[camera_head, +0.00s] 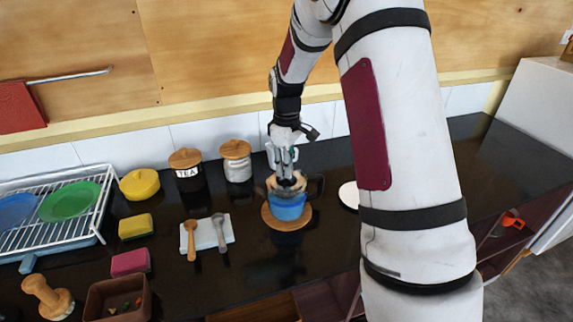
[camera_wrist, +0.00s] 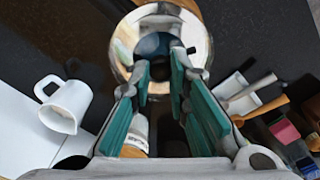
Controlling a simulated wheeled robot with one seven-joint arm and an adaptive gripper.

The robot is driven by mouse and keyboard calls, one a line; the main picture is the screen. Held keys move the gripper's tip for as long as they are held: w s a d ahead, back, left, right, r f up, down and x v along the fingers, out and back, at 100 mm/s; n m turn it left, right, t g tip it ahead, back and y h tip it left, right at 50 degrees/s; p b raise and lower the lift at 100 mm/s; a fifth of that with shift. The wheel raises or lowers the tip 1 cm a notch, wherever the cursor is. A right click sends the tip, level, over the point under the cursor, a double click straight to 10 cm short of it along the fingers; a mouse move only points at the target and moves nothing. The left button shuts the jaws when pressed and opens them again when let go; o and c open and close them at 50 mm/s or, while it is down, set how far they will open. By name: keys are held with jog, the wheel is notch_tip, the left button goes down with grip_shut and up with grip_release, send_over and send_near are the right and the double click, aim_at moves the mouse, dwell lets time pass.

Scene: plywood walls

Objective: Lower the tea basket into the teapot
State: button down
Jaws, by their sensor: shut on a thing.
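The teapot (camera_head: 289,208), with a blue lower part and a dark handle at the right, stands on a round wooden trivet (camera_head: 271,220). My gripper (camera_head: 286,178) points down right above its mouth. It also shows in the wrist view (camera_wrist: 160,66), with teal pads on either side of something dark. The gripper is shut on the tea basket, which is mostly hidden by the fingers and the teapot. A shiny round rim (camera_wrist: 119,48) lies around and beyond the fingertips in the wrist view. I cannot tell how deep the basket sits.
A TEA jar (camera_head: 187,170) and a white jar (camera_head: 237,160) stand behind left. A white spoon rest (camera_head: 207,232) with spoons lies left of the teapot. A dish rack (camera_head: 60,205), sponges and brown box (camera_head: 117,297) fill the left.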

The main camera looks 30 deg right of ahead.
jog(key=shift+f, duration=0.15)
jog(key=shift+f, duration=0.25)
dwell(0.3)
jog(key=c, duration=1.1)
grip_release()
jog(key=shift+o, duration=0.2)
jog(key=shift+r, duration=0.1)
notch_tip(320, 180, up, 9)
jog(key=p, duration=0.1)
dwell(0.4)
